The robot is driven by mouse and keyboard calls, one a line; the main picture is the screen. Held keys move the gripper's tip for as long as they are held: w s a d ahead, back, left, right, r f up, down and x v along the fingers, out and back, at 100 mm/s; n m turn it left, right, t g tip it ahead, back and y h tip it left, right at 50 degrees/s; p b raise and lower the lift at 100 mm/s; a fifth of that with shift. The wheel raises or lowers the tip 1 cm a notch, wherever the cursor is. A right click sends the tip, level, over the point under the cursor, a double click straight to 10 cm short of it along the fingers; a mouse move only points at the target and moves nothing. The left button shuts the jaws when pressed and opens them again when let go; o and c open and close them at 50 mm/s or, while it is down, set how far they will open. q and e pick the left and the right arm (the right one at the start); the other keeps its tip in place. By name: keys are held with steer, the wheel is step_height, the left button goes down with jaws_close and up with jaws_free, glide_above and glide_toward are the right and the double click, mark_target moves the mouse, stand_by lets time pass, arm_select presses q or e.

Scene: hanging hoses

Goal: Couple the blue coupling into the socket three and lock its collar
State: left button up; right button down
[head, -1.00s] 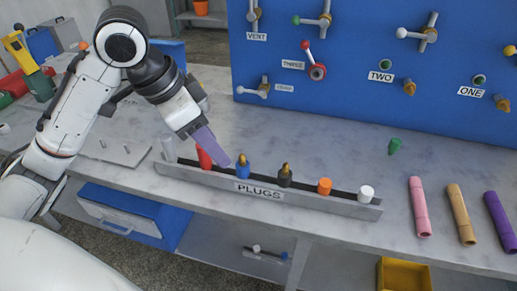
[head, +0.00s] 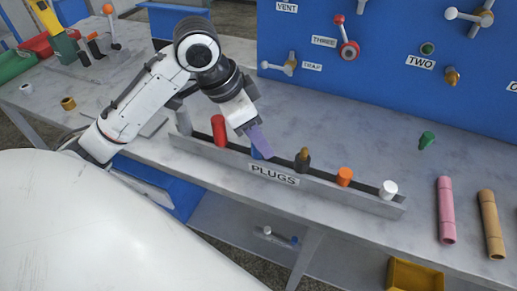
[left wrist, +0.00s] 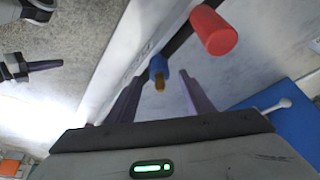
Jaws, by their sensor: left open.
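The blue coupling (head: 256,154) stands in the plugs rack (head: 330,197), mostly hidden by my gripper in the head view. In the left wrist view the blue coupling (left wrist: 158,66) shows its brass tip, between the two fingers as seen from there. My left gripper (head: 262,146) has purple fingers, open and empty; whether they are level with the coupling I cannot tell. The left wrist view shows the fingers (left wrist: 160,78) apart. Socket three (head: 349,51) is a red-ringed fitting on the blue panel, with a red-knobbed lever above it. My right gripper is not in view.
A green piece (head: 427,140) and pink (head: 446,210) and tan tubes (head: 490,222) lie farther right.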

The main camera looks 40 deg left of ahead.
arm_select(q)
steer(key=shift+w+f, duration=0.1)
steer(key=shift+f, duration=0.2)
steer(key=c, duration=1.2)
